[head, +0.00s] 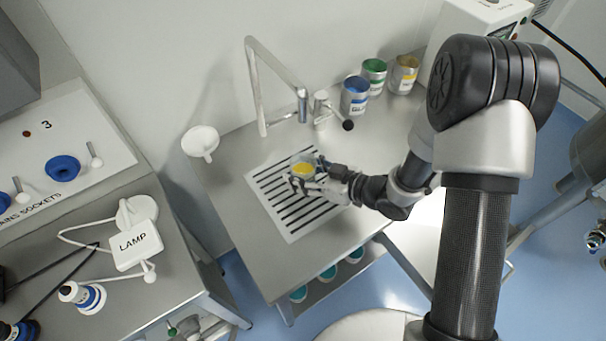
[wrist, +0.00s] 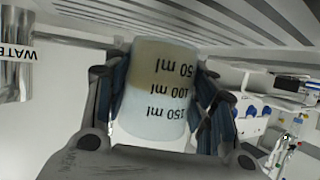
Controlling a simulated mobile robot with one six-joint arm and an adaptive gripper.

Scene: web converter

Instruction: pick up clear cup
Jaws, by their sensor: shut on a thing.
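The clear cup (head: 303,167) with yellow liquid is above the striped drain plate in the head view. In the wrist view the cup (wrist: 160,95) shows markings of 50, 100 and 150 ml, which appear upside down. My gripper (head: 305,182) is shut on the cup, with one finger on each side of it in the wrist view (wrist: 160,110). Whether the cup touches the plate is hard to tell.
The striped drain plate (head: 290,215) lies on the metal table. A tall faucet (head: 259,95) stands behind. Blue (head: 355,95), green (head: 374,75) and yellow (head: 403,75) labelled cans stand at the back right. A white funnel (head: 200,140) is at the left edge.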

